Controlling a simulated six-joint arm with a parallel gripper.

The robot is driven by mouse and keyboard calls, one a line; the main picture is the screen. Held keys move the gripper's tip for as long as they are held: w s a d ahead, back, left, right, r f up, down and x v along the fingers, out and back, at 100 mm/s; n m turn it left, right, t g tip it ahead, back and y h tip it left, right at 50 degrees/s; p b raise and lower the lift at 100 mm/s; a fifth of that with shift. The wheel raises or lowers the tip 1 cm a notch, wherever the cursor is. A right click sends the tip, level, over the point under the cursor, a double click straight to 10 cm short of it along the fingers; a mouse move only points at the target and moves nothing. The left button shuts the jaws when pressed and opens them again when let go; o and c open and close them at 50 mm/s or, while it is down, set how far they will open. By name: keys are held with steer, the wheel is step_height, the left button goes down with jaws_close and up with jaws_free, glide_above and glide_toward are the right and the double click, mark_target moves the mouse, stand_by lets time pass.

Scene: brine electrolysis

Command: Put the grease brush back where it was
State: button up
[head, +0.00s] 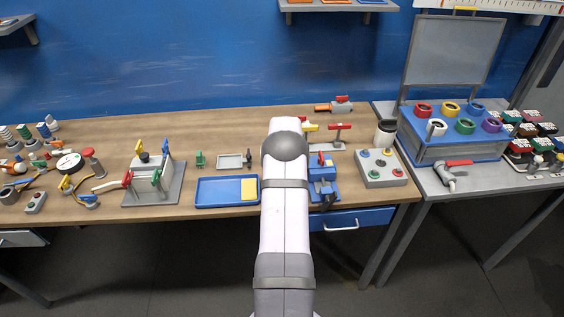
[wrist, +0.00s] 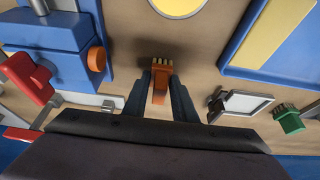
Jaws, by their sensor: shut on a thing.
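My gripper (wrist: 161,97) is shut on an orange brush (wrist: 159,90), the likely grease brush, in the wrist view. Its pale bristles (wrist: 159,64) point to the top of that picture, over bare bench top. I cannot tell whether the brush touches the bench. In the head view my own arm hides the gripper and this brush.
A blue vise (wrist: 55,50) stands left of my gripper in the wrist view. A small grey tray (wrist: 262,112) lies to its right. A blue tray (head: 212,204) with a yellow block (head: 249,189) lies near the bench's front edge. Bench top around the bristles is bare.

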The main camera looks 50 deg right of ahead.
steer(key=shift+f, duration=0.15)
steer(key=o, duration=0.9)
steer(key=shift+r, duration=0.55)
steer(key=b+v, duration=0.3)
steer(key=v, duration=0.8)
steer(key=shift+s+a+r+b, duration=0.1)
steer(key=shift+s+a+b, duration=0.05)
steer(key=shift+b, duration=0.15)
